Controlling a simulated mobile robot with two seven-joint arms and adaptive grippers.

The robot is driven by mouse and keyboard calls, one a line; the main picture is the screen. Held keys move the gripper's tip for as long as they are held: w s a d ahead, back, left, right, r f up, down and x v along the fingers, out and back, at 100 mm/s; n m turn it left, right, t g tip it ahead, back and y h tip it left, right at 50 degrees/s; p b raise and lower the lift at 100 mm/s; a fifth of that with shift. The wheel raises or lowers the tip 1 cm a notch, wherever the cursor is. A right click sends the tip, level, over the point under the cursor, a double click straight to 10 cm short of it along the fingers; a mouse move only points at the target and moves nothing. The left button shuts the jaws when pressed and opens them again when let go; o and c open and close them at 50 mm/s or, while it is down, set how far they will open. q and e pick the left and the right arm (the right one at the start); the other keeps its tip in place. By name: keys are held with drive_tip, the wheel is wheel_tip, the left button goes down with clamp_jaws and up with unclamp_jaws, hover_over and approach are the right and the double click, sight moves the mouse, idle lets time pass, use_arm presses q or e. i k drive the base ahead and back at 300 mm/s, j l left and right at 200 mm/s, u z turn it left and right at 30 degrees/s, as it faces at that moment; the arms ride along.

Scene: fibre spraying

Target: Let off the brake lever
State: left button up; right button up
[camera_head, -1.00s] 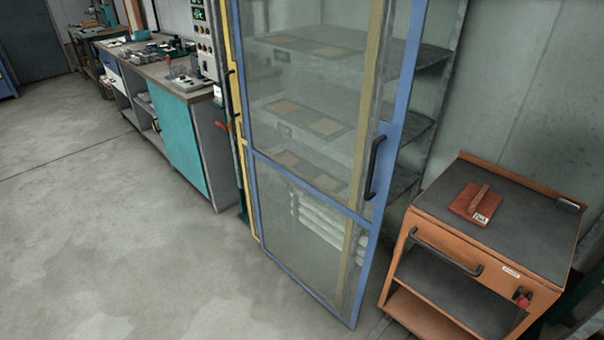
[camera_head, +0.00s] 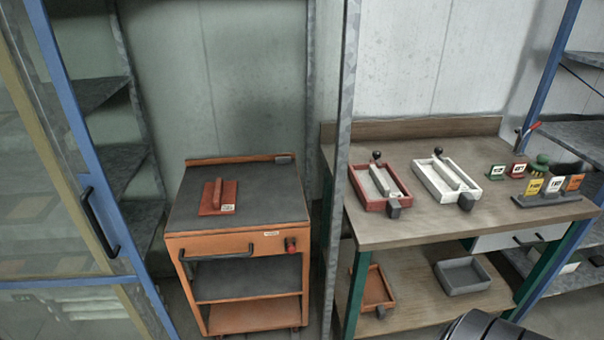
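An orange cart (camera_head: 258,246) with a dark top stands in the middle left of the head view. A small red knob (camera_head: 291,245) sits on the right of its front face, beside a dark bar handle (camera_head: 217,256). This knob may be the brake lever; its setting is too small to tell. A lever with a red grip (camera_head: 530,131) also stands at the back right of the wooden bench (camera_head: 372,228). Neither gripper is in view.
A red block with a raised grip (camera_head: 217,198) lies on the cart. A blue-framed glazed door (camera_head: 95,215) stands open at left. A grey post (camera_head: 340,150) separates cart and bench. The bench holds a red tray (camera_head: 372,204), a white tray (camera_head: 446,193) and labelled items.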

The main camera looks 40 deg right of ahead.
sight(292, 249)
drive_tip(key=k+l+z, duration=0.1)
drive_tip(key=z, duration=1.05)
